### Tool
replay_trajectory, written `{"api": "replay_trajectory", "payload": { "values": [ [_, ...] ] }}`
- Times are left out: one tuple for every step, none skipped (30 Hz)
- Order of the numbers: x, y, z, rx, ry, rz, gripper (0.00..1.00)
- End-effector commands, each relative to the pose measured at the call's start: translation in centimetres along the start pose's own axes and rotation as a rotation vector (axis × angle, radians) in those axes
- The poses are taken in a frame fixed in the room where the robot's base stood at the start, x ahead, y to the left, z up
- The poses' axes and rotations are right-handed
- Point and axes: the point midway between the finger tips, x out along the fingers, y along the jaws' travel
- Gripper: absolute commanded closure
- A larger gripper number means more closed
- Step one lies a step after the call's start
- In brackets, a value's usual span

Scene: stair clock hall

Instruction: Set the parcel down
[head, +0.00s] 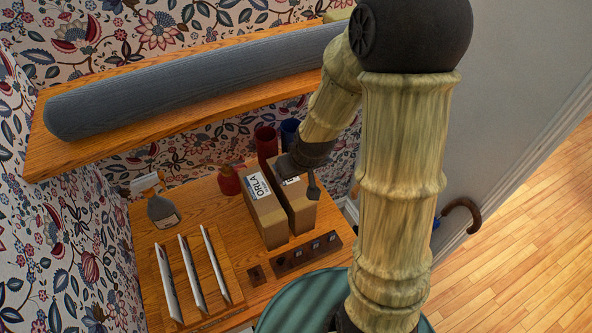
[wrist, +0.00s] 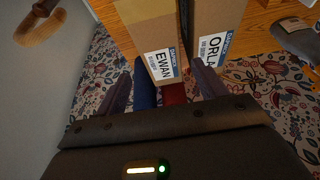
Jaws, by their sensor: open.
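Two tall brown parcels stand upright side by side on the wooden table. The left one in the head view is the parcel labelled ORLA (head: 266,213); in the wrist view that ORLA parcel (wrist: 222,15) is on the right. The other parcel (head: 300,209) is labelled EWAN in the wrist view (wrist: 140,30). My gripper (head: 300,176) is open at the top of the EWAN parcel. In the wrist view its fingers (wrist: 160,80) are spread to either side of that parcel's labelled end. I cannot tell whether they touch it.
A rack with white upright pieces (head: 196,279) and a dark slotted block (head: 305,253) are in front. A shelf (head: 60,150) with a grey roll (head: 190,88) overhangs the table.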

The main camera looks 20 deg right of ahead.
Motion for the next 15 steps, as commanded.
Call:
{"api": "replay_trajectory", "payload": {
  "values": [
    [0.01,0.0,0.01,0.0,0.0,0.0,0.29],
    [0.01,0.0,0.01,0.0,0.0,0.0,0.29],
    [0.02,0.0,0.01,0.0,0.0,0.0,0.29],
    [0.02,0.0,0.01,0.0,0.0,0.0,0.29],
    [0.02,0.01,0.01,0.0,0.0,0.0,0.29],
    [0.03,0.01,0.01,0.0,0.0,0.0,0.29],
    [0.03,0.01,0.01,0.0,0.0,0.0,0.29],
    [0.03,0.01,0.01,0.0,0.0,0.0,0.29],
    [0.03,0.01,0.01,0.0,0.0,0.0,0.29],
    [0.03,0.01,0.01,0.0,0.0,0.0,0.29],
    [0.04,0.01,0.01,0.0,0.0,0.0,0.29],
    [0.03,0.01,0.01,0.0,0.0,0.0,0.29],
    [-0.01,0.01,0.03,0.001,-0.001,0.0,0.29],
    [-0.12,0.01,0.08,0.001,-0.002,0.002,0.29],
    [-0.4,0.0,0.23,0.004,-0.006,0.004,0.29]
  ]
}}
